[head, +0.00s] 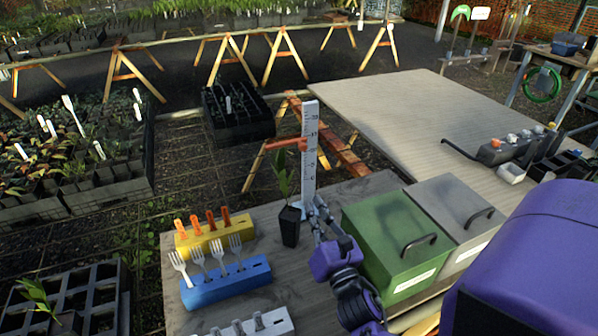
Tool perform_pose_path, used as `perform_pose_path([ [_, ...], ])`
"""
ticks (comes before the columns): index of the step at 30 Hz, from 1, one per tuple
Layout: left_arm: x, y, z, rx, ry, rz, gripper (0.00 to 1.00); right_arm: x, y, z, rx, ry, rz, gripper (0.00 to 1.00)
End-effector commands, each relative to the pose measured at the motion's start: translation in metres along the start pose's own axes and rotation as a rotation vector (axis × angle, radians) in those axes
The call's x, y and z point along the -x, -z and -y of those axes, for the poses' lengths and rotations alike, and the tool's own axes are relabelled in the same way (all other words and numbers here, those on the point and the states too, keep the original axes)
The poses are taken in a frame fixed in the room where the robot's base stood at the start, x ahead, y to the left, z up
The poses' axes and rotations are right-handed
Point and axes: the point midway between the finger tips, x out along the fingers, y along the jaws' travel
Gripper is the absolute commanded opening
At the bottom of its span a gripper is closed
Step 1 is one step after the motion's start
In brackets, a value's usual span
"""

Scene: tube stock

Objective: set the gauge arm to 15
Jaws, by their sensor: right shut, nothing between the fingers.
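The gauge (310,165) is a tall white upright post with dark scale marks and numbers, standing on the bench behind the potted plant. The numbers are too small to read the setting surely. My left gripper is not in view.
Green (385,240) and grey (452,215) lidded bins stand right of my right gripper. A yellow block (215,236) with orange-handled tools and a blue block (225,287) with forks stand left. An orange trestle (335,145) is behind the gauge.

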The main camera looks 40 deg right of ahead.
Motion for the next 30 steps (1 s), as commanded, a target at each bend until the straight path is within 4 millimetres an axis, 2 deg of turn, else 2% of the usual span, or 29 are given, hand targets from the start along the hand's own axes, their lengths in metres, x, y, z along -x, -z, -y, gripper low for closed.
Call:
perform_pose_path([
  [3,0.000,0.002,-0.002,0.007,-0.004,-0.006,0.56,0.002,0.004,0.003,0.104,-0.003,-0.008,0.00],
  [8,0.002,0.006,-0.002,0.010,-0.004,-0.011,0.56,-0.009,0.003,0.002,0.131,-0.006,-0.007,0.00],
  [22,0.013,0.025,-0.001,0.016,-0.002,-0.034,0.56,-0.103,0.001,0.001,0.125,-0.006,-0.004,0.00],
  [25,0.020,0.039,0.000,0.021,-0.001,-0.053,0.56,-0.105,-0.021,-0.002,0.125,-0.005,-0.001,0.00],
  [30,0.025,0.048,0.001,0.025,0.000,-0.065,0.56,-0.108,-0.034,-0.003,0.126,-0.005,-0.004,0.00],
])
